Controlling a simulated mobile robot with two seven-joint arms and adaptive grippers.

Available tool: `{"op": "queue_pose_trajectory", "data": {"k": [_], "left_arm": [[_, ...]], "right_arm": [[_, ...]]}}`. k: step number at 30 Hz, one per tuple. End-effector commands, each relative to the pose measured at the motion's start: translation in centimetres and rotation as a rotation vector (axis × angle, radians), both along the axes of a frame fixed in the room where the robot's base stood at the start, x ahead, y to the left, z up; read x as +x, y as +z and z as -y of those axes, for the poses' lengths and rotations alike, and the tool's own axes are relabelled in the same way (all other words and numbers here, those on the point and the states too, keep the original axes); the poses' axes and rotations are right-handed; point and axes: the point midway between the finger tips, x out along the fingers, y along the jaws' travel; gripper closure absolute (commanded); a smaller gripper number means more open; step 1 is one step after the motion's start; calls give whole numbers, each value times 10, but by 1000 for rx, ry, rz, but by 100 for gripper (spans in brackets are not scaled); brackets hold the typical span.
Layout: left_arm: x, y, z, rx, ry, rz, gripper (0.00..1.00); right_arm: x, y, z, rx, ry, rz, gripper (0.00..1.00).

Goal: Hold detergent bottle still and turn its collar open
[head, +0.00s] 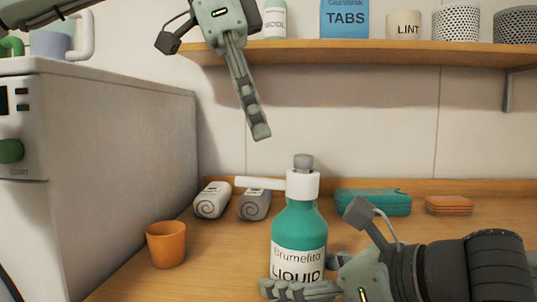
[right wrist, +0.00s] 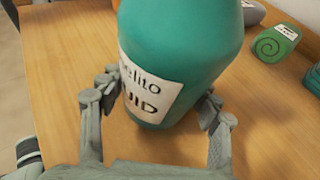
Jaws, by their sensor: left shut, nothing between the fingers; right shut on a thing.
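The teal detergent bottle (head: 299,228) stands upright on the wooden counter, with a white label reading "Brumefito LIQUID". Its white collar (head: 302,183) has a long spout pointing left and a grey knob (head: 303,161) on top. My right gripper (head: 300,289) is shut on the lower part of the bottle. In the right wrist view its fingers (right wrist: 165,105) lie on both sides of the bottle (right wrist: 180,60). My left gripper (head: 260,134) is shut and empty, pointing down above and to the left of the collar, apart from it.
An orange cup (head: 166,245) stands at the left. Two rolled towels (head: 212,200) lie behind the spout. A teal case (head: 373,203) and orange stack (head: 449,205) lie at the back right. A white appliance (head: 120,150) bounds the left; a shelf (head: 400,52) holds several containers above.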

Motion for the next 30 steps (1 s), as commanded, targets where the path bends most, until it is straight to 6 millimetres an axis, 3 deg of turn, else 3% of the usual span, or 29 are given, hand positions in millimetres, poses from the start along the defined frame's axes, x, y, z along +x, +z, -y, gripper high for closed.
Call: {"op": "queue_pose_trajectory", "data": {"k": [3, 9, 20, 21, 26, 30], "left_arm": [[-1, 23, -8, -3, 2, 3, 100], [-2, 46, -17, -1, 4, 3, 100], [-2, 52, -19, 0, 3, 3, 100], [-2, 52, -19, 0, 3, 3, 100], [-2, 52, -19, 0, 3, 3, 100], [-2, 52, -19, 0, 3, 3, 100]], "right_arm": [[-1, -4, 0, -5, 0, -7, 92], [-2, -5, 0, -6, 3, -9, 92], [-4, -6, -1, -6, 6, -13, 92], [-4, -6, -1, -6, 6, -13, 32], [-3, -4, -1, -4, 5, -8, 13], [-3, -3, -1, -3, 6, -6, 13]]}}
